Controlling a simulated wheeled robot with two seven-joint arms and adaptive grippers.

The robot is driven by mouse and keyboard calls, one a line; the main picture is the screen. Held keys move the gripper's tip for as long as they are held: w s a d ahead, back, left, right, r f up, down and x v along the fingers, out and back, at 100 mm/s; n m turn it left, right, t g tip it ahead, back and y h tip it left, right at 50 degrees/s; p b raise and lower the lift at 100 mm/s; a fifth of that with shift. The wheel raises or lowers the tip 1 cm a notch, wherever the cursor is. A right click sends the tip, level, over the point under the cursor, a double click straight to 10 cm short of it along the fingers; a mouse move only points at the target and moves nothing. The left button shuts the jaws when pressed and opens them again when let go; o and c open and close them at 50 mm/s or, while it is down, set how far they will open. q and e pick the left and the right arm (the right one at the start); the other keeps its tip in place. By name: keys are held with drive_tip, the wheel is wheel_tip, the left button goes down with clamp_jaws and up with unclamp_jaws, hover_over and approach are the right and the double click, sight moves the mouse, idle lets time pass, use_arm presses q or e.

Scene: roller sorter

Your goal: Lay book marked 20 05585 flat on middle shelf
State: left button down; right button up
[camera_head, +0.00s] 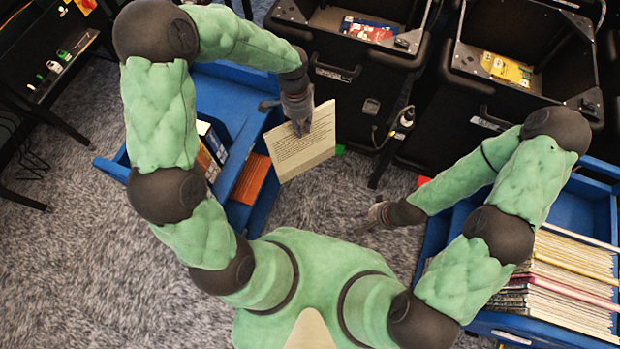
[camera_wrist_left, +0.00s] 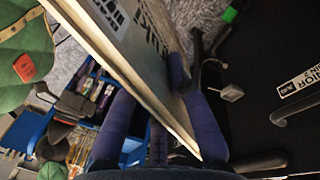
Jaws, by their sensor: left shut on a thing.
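My left gripper (camera_head: 299,127) is shut on a cream-coloured book (camera_head: 303,150) and holds it tilted in the air beside the left blue cart. The head view shows its cover with lines of text; no number on it can be read. In the left wrist view the book (camera_wrist_left: 150,60) is seen along its edge between the dark fingers. The left blue shelf cart (camera_head: 222,92) has books standing in it and an orange one (camera_head: 251,178) lying in it. Which level is the middle shelf cannot be told. My right gripper (camera_head: 374,217) is small and low above the carpet, away from the book.
Two black bins (camera_head: 357,85) and (camera_head: 520,100) stand at the back, with books inside. A right blue cart (camera_head: 577,208) holds a row of books (camera_head: 560,275). A dark shelf (camera_head: 55,75) is at far left. Grey carpet (camera_head: 325,210) is free between the carts.

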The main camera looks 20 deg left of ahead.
sight(288, 174)
use_arm(q)
drive_tip(key=s+d+f+m+t+y+b, duration=0.1)
drive_tip(key=s+f+m+y+b, duration=0.15)
drive_tip(key=f+m, duration=0.6)
drive_tip(key=s+d+f+m+y+b, duration=0.15)
drive_tip(key=f+m+y, duration=0.25)
drive_tip(key=f+m, duration=0.45)
drive_tip(key=s+d+f+m+t+y+b, duration=0.1)
drive_tip(key=s+d+f+m+y, duration=0.15)
drive_tip(key=f+m, duration=0.65)
drive_tip(key=shift+w+a+m+y+b, duration=0.55)
drive_tip(key=shift+a+m+y+b, duration=0.9)
drive_tip(key=shift+a, duration=3.1)
drive_tip(key=a+f+y+b, duration=0.3)
drive_tip(key=a+f+b, duration=0.1)
drive_tip(key=f, duration=0.4)
drive_tip(key=a+f+y+b, duration=0.4)
drive_tip(key=f+b, duration=0.1)
drive_tip(key=f, duration=0.2)
drive_tip(key=shift+w+a+f+n+t+b, duration=0.3)
drive_tip(key=shift+w+a+f+n+t, duration=0.05)
drive_tip(key=shift+a+f+t, duration=0.05)
drive_tip(key=shift+y, duration=0.25)
drive_tip(key=c, duration=1.1)
unclamp_jaws()
